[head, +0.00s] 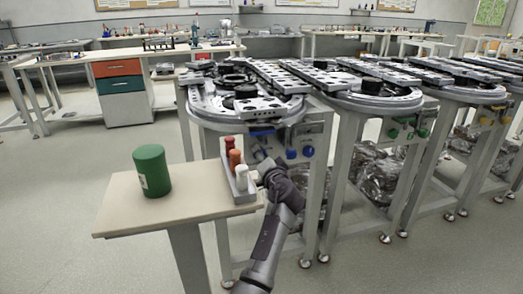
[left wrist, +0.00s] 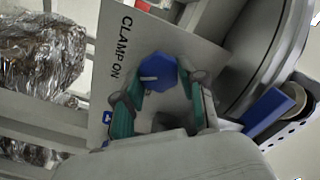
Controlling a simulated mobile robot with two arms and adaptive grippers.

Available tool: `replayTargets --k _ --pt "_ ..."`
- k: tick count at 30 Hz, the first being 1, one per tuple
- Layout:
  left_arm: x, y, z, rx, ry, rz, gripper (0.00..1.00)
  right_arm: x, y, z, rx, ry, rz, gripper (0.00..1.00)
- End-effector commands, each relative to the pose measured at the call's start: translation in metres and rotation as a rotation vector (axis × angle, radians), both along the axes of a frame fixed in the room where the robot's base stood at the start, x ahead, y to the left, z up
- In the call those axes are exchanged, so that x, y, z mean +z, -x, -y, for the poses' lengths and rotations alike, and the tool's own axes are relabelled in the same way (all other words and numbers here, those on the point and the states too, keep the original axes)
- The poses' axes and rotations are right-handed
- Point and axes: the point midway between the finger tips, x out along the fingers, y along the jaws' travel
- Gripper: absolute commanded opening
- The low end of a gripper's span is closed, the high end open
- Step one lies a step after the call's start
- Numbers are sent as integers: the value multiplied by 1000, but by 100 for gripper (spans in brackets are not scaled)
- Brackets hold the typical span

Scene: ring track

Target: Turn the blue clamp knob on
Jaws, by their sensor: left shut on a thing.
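The blue clamp knob (left wrist: 158,70) shows in the left wrist view on a pale panel (left wrist: 112,45) with the printed words CLAMP ON. A light pointer mark on the knob points to the left. My left gripper (left wrist: 162,88) has its teal fingers on either side of the knob and is shut on it. In the head view my left gripper (head: 262,160) is at the front of the nearest ring track station (head: 247,106), beside the small side table. The gripped knob is mostly hidden there. My right gripper is not in view.
The side table (head: 125,212) holds a green can (head: 151,170) and a rack (head: 236,184) with small bottles, close beside my left gripper. A blue lever (left wrist: 268,112) shows right of the panel. Open floor lies left.

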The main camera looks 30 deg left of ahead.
Motion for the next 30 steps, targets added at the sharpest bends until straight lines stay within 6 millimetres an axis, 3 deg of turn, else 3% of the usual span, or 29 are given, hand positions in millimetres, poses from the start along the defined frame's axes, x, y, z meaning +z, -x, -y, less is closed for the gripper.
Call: replayTargets --k 1,10,12,18,30 --pt "6 -1 0 -3 -33 -31 6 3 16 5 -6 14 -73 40" --pt "5 -1 1 -3 -188 -213 6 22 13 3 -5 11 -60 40" --pt "4 -1 0 -2 -216 -245 6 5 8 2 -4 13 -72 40" --pt "3 -2 1 -3 -274 -312 6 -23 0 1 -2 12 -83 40" --pt "1 -2 1 -2 -308 -353 6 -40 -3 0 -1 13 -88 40"
